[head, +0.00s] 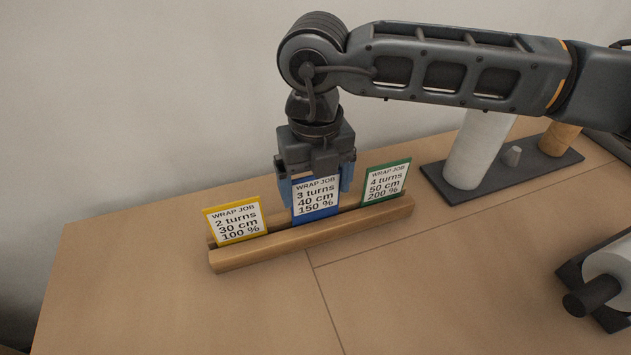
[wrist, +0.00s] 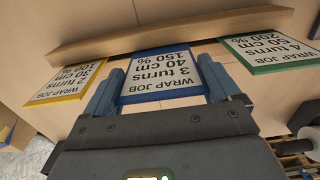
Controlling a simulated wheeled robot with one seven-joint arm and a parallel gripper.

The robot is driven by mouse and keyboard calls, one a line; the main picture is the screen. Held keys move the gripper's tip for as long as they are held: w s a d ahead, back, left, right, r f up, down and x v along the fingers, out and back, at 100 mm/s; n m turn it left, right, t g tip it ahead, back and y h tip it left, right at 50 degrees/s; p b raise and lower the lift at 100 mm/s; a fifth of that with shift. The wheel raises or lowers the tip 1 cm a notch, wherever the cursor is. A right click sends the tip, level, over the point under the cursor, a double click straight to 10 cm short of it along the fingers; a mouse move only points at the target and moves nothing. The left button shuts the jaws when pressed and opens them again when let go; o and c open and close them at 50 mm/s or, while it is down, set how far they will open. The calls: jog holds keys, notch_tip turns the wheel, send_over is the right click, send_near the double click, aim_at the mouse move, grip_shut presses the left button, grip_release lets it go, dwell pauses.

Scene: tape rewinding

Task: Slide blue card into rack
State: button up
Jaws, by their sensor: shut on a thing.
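The blue card (head: 316,200), marked 3 turns, 40 cm, 150 %, stands upright at the middle of the wooden rack (head: 340,231), between the yellow and green cards. In the head view its lower edge is behind the rack's front rail, so I cannot tell how deep it sits. My gripper (head: 316,183) points down over the rack and is shut on the blue card by its two side edges. In the wrist view the blue fingers (wrist: 160,92) flank the blue card (wrist: 163,76), and the rack (wrist: 170,32) runs beyond it.
A yellow-edged card (head: 235,221) stands in the rack's left end and a green-edged card (head: 386,182) in its right end. A dark base (head: 462,194) with a white roll (head: 478,150) is at the back right.

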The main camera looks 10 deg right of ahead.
jog(key=shift+f+b, duration=0.5)
jog(key=shift+f, duration=0.15)
jog(key=o, duration=0.7)
jog(key=shift+o, duration=0.2)
jog(key=shift+r, duration=0.1)
jog(key=shift+r+p, duration=2.15)
jog(key=shift+r, duration=1.8)
